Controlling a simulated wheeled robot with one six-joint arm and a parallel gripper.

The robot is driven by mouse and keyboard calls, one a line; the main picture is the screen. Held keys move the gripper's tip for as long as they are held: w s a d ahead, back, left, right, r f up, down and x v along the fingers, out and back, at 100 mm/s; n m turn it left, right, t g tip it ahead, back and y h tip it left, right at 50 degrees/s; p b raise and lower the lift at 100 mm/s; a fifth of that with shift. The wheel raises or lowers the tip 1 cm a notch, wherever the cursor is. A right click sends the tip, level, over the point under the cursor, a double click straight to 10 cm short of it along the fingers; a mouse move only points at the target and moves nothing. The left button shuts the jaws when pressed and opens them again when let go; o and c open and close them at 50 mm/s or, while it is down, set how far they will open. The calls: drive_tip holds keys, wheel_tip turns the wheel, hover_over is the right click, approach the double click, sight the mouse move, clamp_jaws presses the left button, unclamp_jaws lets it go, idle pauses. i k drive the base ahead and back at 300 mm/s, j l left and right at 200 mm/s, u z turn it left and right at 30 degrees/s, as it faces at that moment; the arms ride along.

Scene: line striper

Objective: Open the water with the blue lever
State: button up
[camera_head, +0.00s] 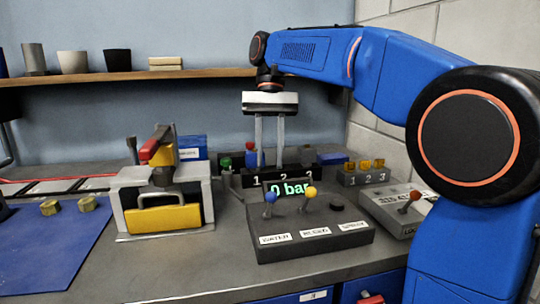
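The blue lever (270,198) stands on the left of a dark grey control box (310,245), above a white label that seems to read WATER. It looks close to upright. A yellow lever (310,194) stands beside it on the same box. My gripper (269,158) points down, with its two long fingers apart and nothing visible between them. In the picture it is above the blue lever and seems to be farther back, near the numbered black rack; the exact depth is hard to tell. It is not touching the blue lever.
A display (290,188) behind the levers reads 0 bar. A red-knobbed lever (410,202) is on another box (395,215) at the right. A grey and yellow machine (165,210) stands left. A shelf (130,78) runs along the back wall. Bench in front of the control box is clear.

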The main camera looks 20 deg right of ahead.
sight(271, 197)
drive_tip(key=k+j, duration=0.45)
drive_tip(key=j, duration=0.3)
drive_tip(key=k+j, duration=0.25)
drive_tip(key=j, duration=0.1)
